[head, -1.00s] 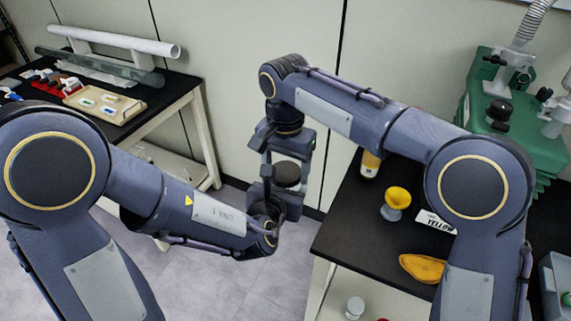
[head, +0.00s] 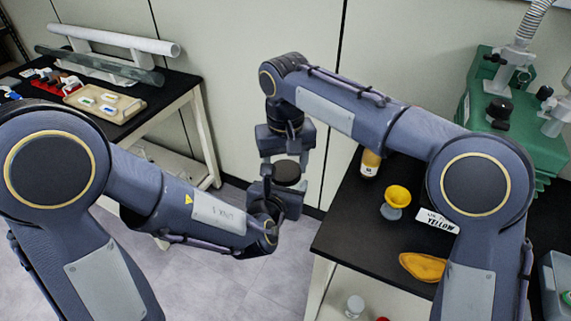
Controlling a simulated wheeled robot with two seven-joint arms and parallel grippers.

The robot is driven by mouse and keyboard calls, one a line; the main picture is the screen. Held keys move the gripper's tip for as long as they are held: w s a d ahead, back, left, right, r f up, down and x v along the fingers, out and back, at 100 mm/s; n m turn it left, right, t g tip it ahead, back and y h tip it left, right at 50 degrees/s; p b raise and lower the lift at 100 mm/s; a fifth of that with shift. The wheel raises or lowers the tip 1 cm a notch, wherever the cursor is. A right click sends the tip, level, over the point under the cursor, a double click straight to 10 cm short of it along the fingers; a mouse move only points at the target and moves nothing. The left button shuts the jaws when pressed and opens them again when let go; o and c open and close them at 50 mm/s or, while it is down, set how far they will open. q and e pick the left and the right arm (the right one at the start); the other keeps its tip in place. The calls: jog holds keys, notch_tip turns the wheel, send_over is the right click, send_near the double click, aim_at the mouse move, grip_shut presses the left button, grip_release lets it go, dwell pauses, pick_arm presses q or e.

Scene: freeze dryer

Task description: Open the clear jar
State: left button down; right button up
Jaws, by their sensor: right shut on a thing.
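My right gripper (head: 286,168) points down between the two tables, with its fingers on either side of a dark round lid (head: 287,173). It is shut on this lid. My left gripper (head: 284,203) comes in from the left just below, close under the lid. The clear body of the jar cannot be made out; the grippers and the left wrist cover that spot. Whether the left fingers are shut on the jar cannot be seen. I cannot tell whether the lid is apart from the jar.
The right black table (head: 340,232) carries a yellow-topped cup (head: 396,199), an amber bottle (head: 370,163), a "YELLOW" label (head: 437,221) and a yellow dish (head: 422,266). A green machine (head: 490,135) stands behind. The left table (head: 178,88) holds a tray (head: 128,107). Floor between is clear.

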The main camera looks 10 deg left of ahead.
jog(key=shift+n, duration=0.9)
jog(key=o, duration=1.1)
